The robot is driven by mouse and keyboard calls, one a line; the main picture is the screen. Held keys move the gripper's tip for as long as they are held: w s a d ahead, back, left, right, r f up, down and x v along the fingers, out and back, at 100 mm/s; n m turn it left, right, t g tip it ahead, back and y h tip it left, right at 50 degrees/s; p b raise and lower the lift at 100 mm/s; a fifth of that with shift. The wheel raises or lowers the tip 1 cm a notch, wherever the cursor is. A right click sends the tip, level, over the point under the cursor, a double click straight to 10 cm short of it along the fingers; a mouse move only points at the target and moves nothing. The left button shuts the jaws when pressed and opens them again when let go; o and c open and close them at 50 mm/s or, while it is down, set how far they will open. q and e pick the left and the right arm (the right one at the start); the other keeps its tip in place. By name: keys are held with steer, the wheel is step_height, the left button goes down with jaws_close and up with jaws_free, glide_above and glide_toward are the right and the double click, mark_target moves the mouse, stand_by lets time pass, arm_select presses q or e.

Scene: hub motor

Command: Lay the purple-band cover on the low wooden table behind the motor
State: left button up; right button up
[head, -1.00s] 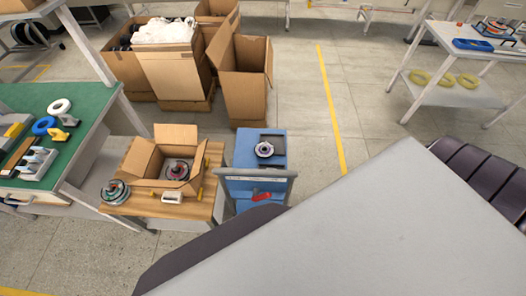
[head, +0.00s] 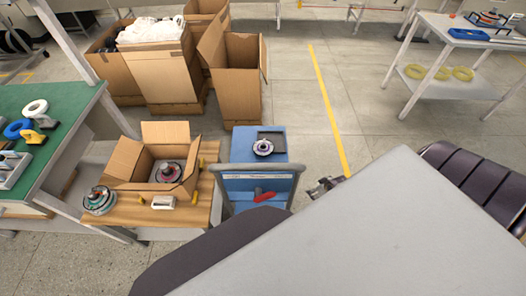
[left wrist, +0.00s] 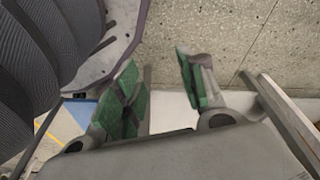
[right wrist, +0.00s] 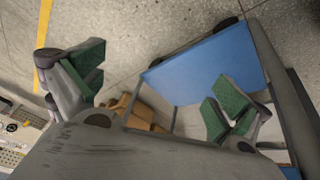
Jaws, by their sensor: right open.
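A round dark part with a pale centre and a purplish tint (head: 263,147) lies on the blue cart (head: 240,150). Another round part with a reddish-purple ring (head: 168,172) sits inside the open cardboard box. I cannot tell for certain which is the purple-band cover. A teal and red motor-like part (head: 99,200) sits at the left end of the low wooden table (head: 150,216). My right gripper (head: 325,187) is right of the cart, open and empty; it also shows in the right wrist view (right wrist: 158,85). My left gripper (left wrist: 160,85) is open and empty, outside the head view.
The open cardboard box (head: 130,160) and a small white part (head: 163,202) take up much of the wooden table. The cart's upright handle (head: 258,172) stands on its near side. A green workbench (head: 62,120) is at left, tall cartons (head: 240,95) behind.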

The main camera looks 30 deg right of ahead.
steer(key=w+d+r+n+t+y+b, duration=0.1)
steer(key=w+d+r+b, duration=0.1)
steer(key=w+r+b, duration=0.5)
steer(key=w+d+r+t+y+b, duration=0.1)
steer(key=w+d+r+t+b, duration=0.3)
steer(key=w, duration=0.6)
arm_select(q)
steer(key=w+d+r+t+h+b, duration=0.1)
steer(key=w+d+r+b, duration=0.3)
steer(key=w+r+b, duration=0.4)
steer(key=shift+d+r+t+h+b, duration=0.3)
steer(key=shift+d+r+t+b, duration=0.15)
steer(key=shift+r+b, duration=1.45)
arm_select(e)
steer(key=w+a+r+n+g+y, duration=0.1)
steer(key=w+a+r+n+y, duration=0.1)
steer(key=a, duration=0.5)
steer(key=w+a+r+n+y, duration=0.1)
steer(key=w+a+r+n, duration=0.1)
steer(key=w+a+r, duration=0.2)
steer(key=shift+a+r+n+g+y, duration=0.3)
steer(key=shift+a+r+g+y, duration=0.1)
steer(key=shift+a+r, duration=1)
arm_select(q)
steer(key=shift+f, duration=0.25)
arm_select(e)
steer(key=shift+a+f, duration=0.1)
